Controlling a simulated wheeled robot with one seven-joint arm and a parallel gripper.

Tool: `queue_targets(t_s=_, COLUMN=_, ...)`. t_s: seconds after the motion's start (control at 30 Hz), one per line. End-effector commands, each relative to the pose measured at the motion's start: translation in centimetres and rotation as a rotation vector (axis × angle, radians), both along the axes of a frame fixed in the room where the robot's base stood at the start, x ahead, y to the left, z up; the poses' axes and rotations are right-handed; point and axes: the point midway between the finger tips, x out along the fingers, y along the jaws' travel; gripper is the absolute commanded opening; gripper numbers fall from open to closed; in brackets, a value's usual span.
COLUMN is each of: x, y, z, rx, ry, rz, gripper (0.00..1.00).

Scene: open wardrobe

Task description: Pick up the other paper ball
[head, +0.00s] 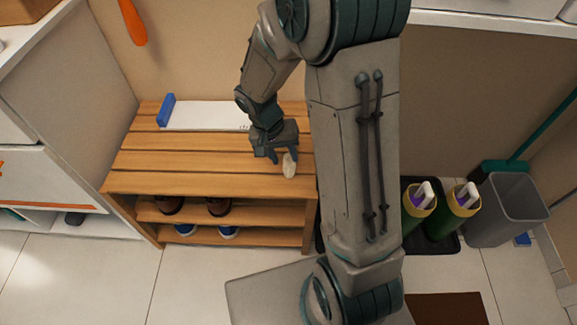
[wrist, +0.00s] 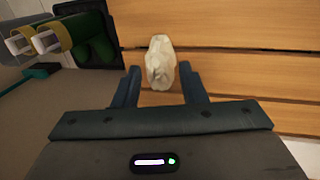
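A whitish, crumpled paper ball (head: 289,164) shows at the right part of the slatted wooden rack's top (head: 200,184). It also shows in the wrist view (wrist: 160,62), just beyond and between my fingertips. My gripper (head: 274,157) is open above the rack, close to the left of the ball in the head view. In the wrist view the two fingers (wrist: 160,80) stand apart with nothing clearly held between them. Whether a finger touches the ball cannot be told.
A white sheet or board with a blue end (head: 166,110) lies at the rack's back. Shoes (head: 218,207) stand on the lower shelves. Right of my arm are green-and-yellow containers (head: 460,213) on a black tray and a grey bin (head: 508,208). A white cabinet (head: 60,120) stands left.

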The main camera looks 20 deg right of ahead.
Motion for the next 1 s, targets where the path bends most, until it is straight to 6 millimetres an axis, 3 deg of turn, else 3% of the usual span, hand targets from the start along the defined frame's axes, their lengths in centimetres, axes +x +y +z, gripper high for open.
queue_targets(t_s=0.33, x=-0.1, y=-1.0, z=-4.6, rx=0.0, ry=0.003, rz=-0.001, gripper=0.38)
queue_targets(t_s=0.6, x=-0.1, y=-1.2, z=-4.8, rx=0.0, ry=0.001, rz=0.0, gripper=0.38)
queue_targets(t_s=0.7, x=-0.1, y=-1.2, z=-4.8, rx=0.0, ry=0.001, rz=0.0, gripper=0.1)
queue_targets(t_s=1.0, x=-0.1, y=-1.2, z=-4.8, rx=0.0, ry=0.001, rz=0.0, gripper=0.1)
